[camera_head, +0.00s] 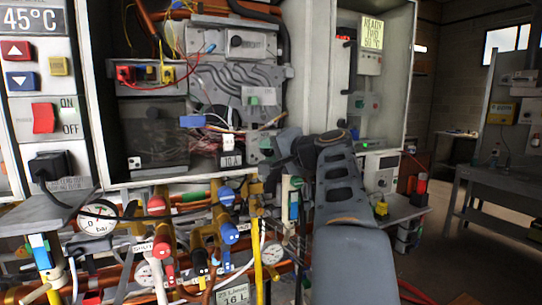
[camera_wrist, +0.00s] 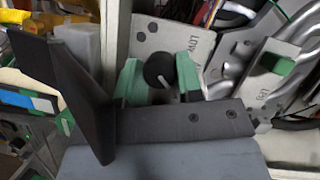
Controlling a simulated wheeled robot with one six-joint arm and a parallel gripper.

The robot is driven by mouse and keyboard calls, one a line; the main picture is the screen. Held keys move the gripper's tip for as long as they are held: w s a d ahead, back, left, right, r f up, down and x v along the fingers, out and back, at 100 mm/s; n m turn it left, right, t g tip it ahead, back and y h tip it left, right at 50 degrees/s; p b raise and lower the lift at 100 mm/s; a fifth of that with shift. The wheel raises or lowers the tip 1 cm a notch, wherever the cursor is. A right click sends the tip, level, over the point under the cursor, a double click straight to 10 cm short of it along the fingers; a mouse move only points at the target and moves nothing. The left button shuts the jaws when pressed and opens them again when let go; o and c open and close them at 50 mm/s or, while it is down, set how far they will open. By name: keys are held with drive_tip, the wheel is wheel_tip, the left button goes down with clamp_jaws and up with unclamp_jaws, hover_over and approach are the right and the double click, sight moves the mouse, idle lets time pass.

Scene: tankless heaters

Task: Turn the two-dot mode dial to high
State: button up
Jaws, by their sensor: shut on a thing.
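The two-dot mode dial is a round black knob (camera_wrist: 158,70) with a pale pointer line on its right side, on a grey plate (camera_wrist: 172,37). Two dark dots show at the plate's upper left, and a LOW label reads slanted at its right. My gripper (camera_wrist: 160,82) has green-padded fingertips, one on each side of the knob, shut on it. The pointer is partly beside the right finger, so its exact setting is hard to read. In the head view my gripper (camera_head: 275,150) reaches the plate at the lower right of the open heater, and the knob is mostly hidden.
A similar plate (camera_wrist: 272,65) with a green part sits to the right in the wrist view, by grey curved pipes. Below the open heater (camera_head: 98,95) are crowded valves, copper pipes and a gauge (camera_head: 98,218). A second heater (camera_head: 396,100) stands close right of my arm.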

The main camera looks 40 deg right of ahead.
drive_tip(key=shift+m, duration=0.3)
idle(0.4)
drive_tip(key=o, duration=0.9)
drive_tip(key=shift+f, duration=0.1)
drive_tip(key=shift+f, duration=0.15)
